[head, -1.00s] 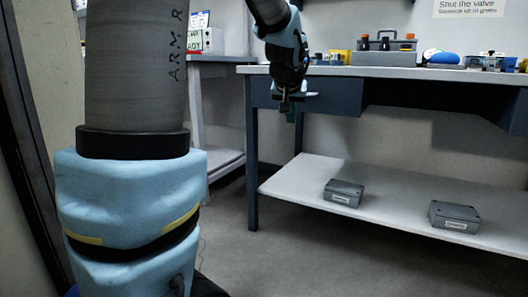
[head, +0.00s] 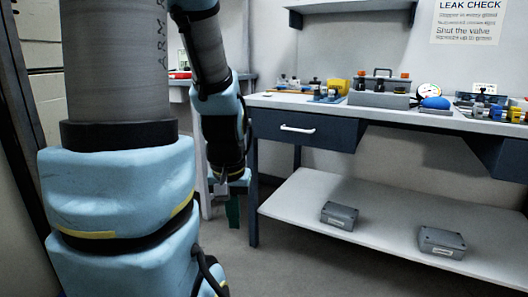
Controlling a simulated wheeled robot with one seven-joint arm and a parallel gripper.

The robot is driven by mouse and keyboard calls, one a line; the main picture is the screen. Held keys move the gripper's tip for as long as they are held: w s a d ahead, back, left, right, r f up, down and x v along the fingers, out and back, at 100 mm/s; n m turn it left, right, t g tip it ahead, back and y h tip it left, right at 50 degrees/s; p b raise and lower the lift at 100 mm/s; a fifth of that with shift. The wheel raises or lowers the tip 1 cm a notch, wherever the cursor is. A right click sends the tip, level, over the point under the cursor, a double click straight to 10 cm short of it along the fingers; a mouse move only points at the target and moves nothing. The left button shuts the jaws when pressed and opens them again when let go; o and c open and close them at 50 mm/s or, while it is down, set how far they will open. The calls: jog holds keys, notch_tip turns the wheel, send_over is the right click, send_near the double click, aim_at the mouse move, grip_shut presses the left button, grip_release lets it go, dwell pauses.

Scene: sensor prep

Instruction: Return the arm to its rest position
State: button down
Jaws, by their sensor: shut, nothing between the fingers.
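The workbench (head: 300,102) carries a grey tool caddy (head: 380,98), a gauge, a blue rounded object (head: 436,102) and several small bottles. Its drawer (head: 300,129) is closed. Two grey boxes (head: 340,216) (head: 441,241) lie on the lower shelf (head: 300,200). The floor in front is clear.

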notch_tip(320, 180, up, 32)
jog(key=p, duration=3)
